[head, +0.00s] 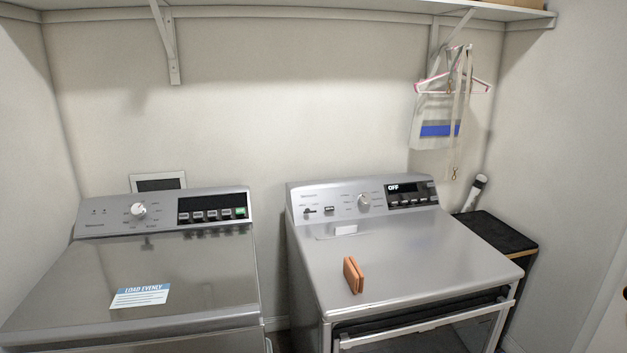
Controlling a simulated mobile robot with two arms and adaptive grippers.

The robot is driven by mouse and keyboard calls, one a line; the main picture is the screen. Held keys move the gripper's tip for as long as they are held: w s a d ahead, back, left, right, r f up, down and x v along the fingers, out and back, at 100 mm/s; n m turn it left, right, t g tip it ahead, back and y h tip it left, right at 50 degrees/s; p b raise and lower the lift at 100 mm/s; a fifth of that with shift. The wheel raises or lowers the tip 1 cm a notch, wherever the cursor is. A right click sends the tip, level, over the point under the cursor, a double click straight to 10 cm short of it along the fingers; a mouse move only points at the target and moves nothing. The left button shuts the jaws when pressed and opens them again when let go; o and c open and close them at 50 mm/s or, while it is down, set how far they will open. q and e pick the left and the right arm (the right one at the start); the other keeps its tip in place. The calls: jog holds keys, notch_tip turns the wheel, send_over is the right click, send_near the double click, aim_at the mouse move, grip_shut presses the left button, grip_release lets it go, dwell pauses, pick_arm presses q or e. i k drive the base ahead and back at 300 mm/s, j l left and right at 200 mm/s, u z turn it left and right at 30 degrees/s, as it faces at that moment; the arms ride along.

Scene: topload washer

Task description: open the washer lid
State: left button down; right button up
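The topload washer (187,262) stands at the left, with a grey metal lid that lies flat and closed. A blue and white "LOAD EVENLY" label (140,295) is stuck on the lid near its front. The washer's control panel (165,211) rises behind the lid, with a white knob and a dark display strip. Neither of my grippers is in view, and nothing touches the lid.
A front-load dryer (430,250) stands to the right, a gap between it and the washer. An orange-brown wallet-like object (353,275) stands on its top. A shelf (300,13) runs above. A bag and hangers (440,110) hang at right. A black-topped stand (497,232) is beside the dryer.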

aim_at(99, 287)
jog(key=u, duration=1.35)
